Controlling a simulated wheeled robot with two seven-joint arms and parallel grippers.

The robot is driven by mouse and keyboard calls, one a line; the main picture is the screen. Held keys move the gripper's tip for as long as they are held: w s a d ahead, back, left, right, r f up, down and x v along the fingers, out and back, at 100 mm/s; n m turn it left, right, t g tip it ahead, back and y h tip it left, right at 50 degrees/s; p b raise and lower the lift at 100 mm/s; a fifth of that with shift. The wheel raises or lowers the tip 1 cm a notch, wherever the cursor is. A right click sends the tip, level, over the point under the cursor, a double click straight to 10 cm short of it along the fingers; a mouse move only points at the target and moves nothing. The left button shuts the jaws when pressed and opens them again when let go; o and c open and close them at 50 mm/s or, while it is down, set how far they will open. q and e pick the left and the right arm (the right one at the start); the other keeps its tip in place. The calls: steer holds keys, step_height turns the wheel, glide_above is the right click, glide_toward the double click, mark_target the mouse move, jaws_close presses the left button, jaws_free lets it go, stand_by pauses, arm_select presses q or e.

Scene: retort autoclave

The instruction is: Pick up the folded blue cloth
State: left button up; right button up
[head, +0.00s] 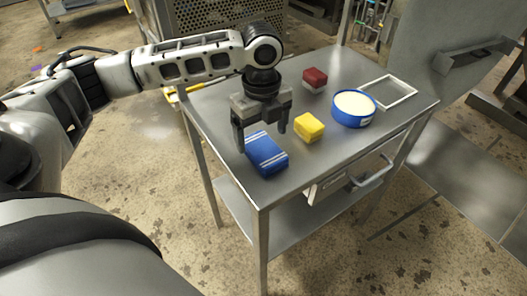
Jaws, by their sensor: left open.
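A small part of the cloth's far edge lies close under the gripper. I cannot tell whether the fingers touch it. My right gripper does not show.
The steel table (343,153) also holds a yellow block (309,127), a red block (315,78), a blue round tub (353,108) with pale contents and a white frame (398,88). The yellow block is close to the gripper's right. A drawer with a handle (372,176) sits under the front edge.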

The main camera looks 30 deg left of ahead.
mark_target(262, 147)
arm_select(q)
step_height(262, 147, down, 4)
steer(key=shift+s+r, duration=0.1)
steer(key=shift+r, duration=0.1)
steer(key=c, duration=1.1)
steer(key=shift+r, duration=0.1)
